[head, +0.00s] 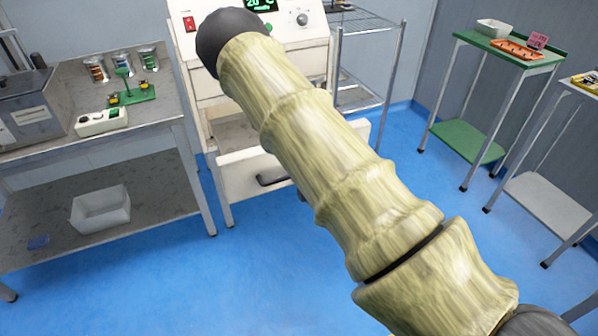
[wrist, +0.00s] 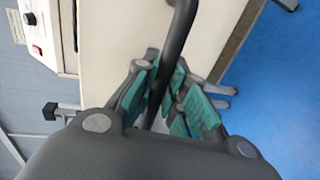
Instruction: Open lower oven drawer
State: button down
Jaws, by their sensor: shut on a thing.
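The oven (head: 205,70) stands at the back centre in the head view, with a red switch, a green display and a knob. Its lower drawer has a pale front (head: 237,178) that stands forward of the oven body, with a grey surface visible behind it. The dark bar handle (head: 270,181) shows partly beside my arm. In the wrist view my gripper (wrist: 166,92), with green finger pads, is shut around the dark handle (wrist: 180,35) in front of the pale panel (wrist: 120,50). My arm hides the gripper and part of the drawer in the head view.
A steel bench (head: 160,115) with a white bin (head: 100,208) on its lower shelf stands at left. A wire rack (head: 375,22) is right of the oven. A green-topped table (head: 470,38) and another table (head: 590,85) stand at right. The blue floor before the oven is clear.

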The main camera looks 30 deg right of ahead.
jog(key=c, duration=1.5)
grip_release()
jog(key=shift+o, duration=0.2)
jog(key=v, duration=1.2)
jog(key=shift+f, duration=0.1)
